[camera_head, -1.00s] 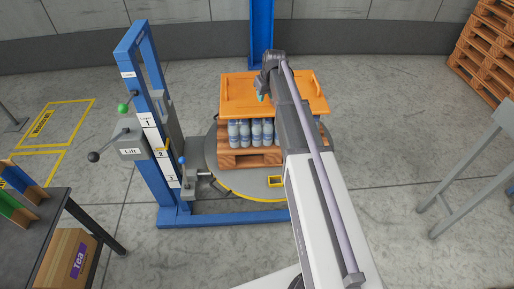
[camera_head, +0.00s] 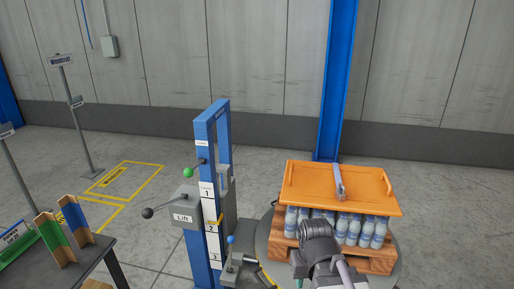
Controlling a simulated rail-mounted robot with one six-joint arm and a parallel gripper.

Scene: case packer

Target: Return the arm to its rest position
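My arm comes in from the bottom edge, right of centre. Its dark end with my gripper (camera_head: 300,266) is in front of the bottle stack, low in the picture. The fingers are too small and turned away to tell open from shut, and I see nothing held. An orange board (camera_head: 308,188) lies on top of the blue-and-white bottles (camera_head: 352,232), which stand on a wooden pallet (camera_head: 380,262). A narrow grey bar (camera_head: 339,182) shows over the board's middle; I cannot tell what it belongs to. My arm hides part of the bottles and pallet.
A blue lift post (camera_head: 203,240) with levers and a grey "Lift" box (camera_head: 187,219) stands left of the stack. A blue column (camera_head: 335,90) rises behind it. A dark table (camera_head: 60,262) with green and blue pieces is at lower left. Floor at right is clear.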

